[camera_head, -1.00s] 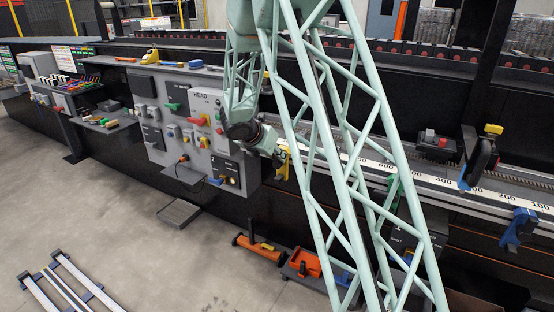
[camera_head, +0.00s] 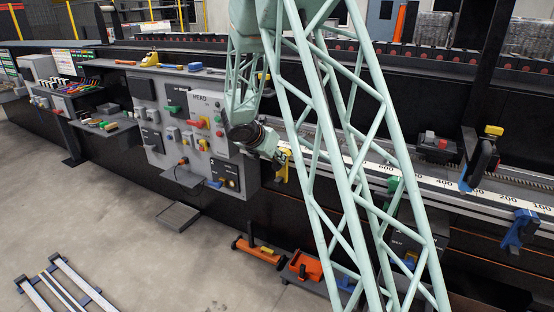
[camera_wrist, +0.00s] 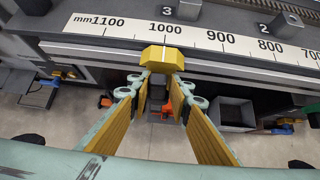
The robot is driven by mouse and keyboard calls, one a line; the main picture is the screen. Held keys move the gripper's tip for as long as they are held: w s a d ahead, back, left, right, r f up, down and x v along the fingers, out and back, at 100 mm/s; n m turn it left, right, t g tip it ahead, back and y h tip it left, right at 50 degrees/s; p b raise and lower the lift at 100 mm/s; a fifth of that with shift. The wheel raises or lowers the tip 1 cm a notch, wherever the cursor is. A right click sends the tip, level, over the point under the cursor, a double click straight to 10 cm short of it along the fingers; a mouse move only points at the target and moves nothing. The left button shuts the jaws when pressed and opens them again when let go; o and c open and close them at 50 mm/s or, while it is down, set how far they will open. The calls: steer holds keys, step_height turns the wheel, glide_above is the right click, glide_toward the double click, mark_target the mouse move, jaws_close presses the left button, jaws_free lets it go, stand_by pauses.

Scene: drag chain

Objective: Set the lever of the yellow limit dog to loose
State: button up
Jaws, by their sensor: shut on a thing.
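My gripper (camera_wrist: 163,88) is at the dog's lower front, with one yellow-padded finger on each side. It is shut on a part of the dog just below its yellow top. The fingers and the dog's top hide most of that part, so I cannot tell the lever's position. In the head view, my gripper (camera_head: 277,152) is partly hidden by my wrist.
The grey control panel (camera_head: 196,105) stands left of my wrist. A green dog (camera_head: 392,184) and blue dogs (camera_head: 520,230) are farther right along the rail. A dark box (camera_wrist: 232,114) shows under the rail.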

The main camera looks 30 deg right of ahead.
steer(key=shift+f, duration=0.2)
steer(key=o, duration=0.7)
steer(key=shift+r, duration=0.1)
steer(key=shift+a+r, duration=0.25)
steer(key=shift+r, duration=0.1)
steer(key=v, duration=1.1)
steer(key=shift+s+a+r, duration=0.1)
